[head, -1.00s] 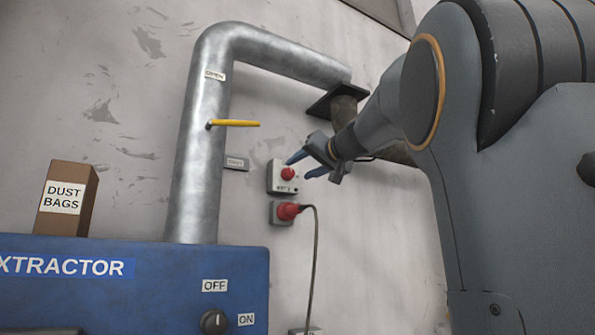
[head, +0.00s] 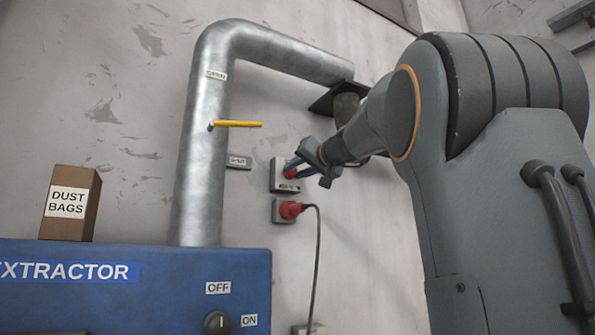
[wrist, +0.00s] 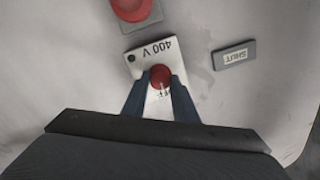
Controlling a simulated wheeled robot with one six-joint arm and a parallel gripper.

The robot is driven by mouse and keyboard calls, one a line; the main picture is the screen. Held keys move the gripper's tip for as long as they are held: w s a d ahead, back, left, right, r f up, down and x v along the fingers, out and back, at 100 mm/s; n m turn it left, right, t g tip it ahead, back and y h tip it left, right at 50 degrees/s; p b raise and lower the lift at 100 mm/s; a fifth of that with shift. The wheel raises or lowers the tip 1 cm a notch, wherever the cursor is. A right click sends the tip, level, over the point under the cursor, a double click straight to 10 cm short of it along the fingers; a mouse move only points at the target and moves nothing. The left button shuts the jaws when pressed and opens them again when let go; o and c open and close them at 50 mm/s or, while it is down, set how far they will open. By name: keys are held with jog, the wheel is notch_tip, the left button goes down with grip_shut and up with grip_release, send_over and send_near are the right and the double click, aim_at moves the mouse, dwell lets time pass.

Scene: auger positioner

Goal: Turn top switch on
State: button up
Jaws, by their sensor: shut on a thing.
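The top switch (head: 283,181) is a pale box on the wall with a red knob (head: 290,173). In the wrist view the box (wrist: 147,62) is marked "400 V" and part of an "OFF" label shows; the red knob (wrist: 160,76) sits between the blue fingers. My gripper (head: 293,168) is shut on the red knob, one finger on each side. It also shows in the wrist view (wrist: 160,84). The fingers hide part of the box and the label.
A red plug (head: 290,210) with a hanging cable sits in a socket just below the switch. A metal pipe (head: 205,150) with a yellow lever (head: 238,124) stands to the left. A "SHUT" label (wrist: 234,55) is beside the switch. The blue extractor (head: 120,290) is lower left.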

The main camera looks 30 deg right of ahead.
jog(key=shift+m, duration=0.4)
jog(key=m+b, duration=0.1)
jog(key=m, duration=0.2)
jog(key=shift+f, duration=0.15)
jog(key=m+b, duration=0.1)
jog(key=m, duration=0.4)
jog(key=m+p, duration=0.1)
jog(key=m, duration=0.4)
jog(key=shift+a+m+h, duration=0.1)
jog(key=shift+m+h, duration=0.2)
jog(key=shift+m+p, duration=0.75)
jog(key=shift+m, duration=1.25)
jog(key=o, duration=1.1)
jog(key=shift+s, duration=0.1)
